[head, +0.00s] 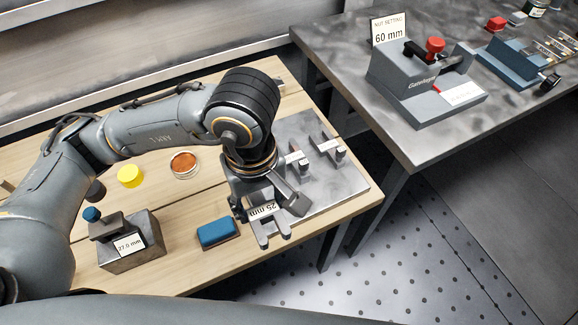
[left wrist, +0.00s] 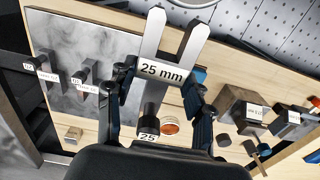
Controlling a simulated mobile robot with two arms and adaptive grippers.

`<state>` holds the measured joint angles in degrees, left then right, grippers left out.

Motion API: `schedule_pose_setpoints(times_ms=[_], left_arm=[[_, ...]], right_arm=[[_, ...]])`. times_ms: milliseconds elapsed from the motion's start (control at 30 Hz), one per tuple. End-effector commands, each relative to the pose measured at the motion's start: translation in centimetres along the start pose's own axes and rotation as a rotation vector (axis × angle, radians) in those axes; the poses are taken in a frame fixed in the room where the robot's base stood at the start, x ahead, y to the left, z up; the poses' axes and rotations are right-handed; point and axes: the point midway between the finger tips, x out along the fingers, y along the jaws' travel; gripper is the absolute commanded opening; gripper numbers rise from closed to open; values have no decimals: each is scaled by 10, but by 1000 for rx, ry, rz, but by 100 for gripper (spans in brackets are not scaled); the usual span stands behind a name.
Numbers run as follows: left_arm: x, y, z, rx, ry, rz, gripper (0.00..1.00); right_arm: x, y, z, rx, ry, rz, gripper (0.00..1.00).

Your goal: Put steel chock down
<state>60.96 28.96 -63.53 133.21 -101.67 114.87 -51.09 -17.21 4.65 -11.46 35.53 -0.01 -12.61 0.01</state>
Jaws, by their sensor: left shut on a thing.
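My left gripper (head: 266,201) is shut on a forked steel chock (head: 262,212) labelled "25 mm", above the front left corner of a grey steel plate (head: 345,182). In the left wrist view the chock (left wrist: 162,72) sits between the two fingers of the gripper (left wrist: 158,98), its two prongs pointing away from the wrist. I cannot tell whether the chock touches the plate. Two other labelled chocks stand on the plate, one nearer (head: 298,160) and one farther right (head: 328,146). My right gripper is out of view.
A blue block (head: 217,233) lies left of the chock on the wooden bench (head: 215,272). A block labelled 27.0 mm (head: 133,250), a yellow jar (head: 130,176) and a copper-coloured dish (head: 184,164) are farther left. A grey table (head: 420,143) with a 60 mm fixture (head: 415,90) stands right, across a gap.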

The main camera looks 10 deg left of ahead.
Motion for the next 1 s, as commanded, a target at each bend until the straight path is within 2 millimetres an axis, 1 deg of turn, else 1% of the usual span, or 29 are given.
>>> schedule_pose_setpoints(times_ms=[67,167,467,500,600,700,933,1000], left_arm=[[2,3,-4,-17,2,1,0],[8,7,-20,-26,2,-3,0],[37,29,-86,-25,1,-3,0],[47,31,-91,-24,-1,-4,0],[65,36,-105,-22,-1,-3,0],[79,40,-116,-20,1,-2,0],[94,45,-127,-17,2,2,0],[101,46,-131,-18,0,-1,0]], right_arm=[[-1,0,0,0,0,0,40],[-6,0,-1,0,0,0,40],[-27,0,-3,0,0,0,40],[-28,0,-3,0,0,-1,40],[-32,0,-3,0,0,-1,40],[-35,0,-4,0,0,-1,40],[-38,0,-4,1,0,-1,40],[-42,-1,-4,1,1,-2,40]])
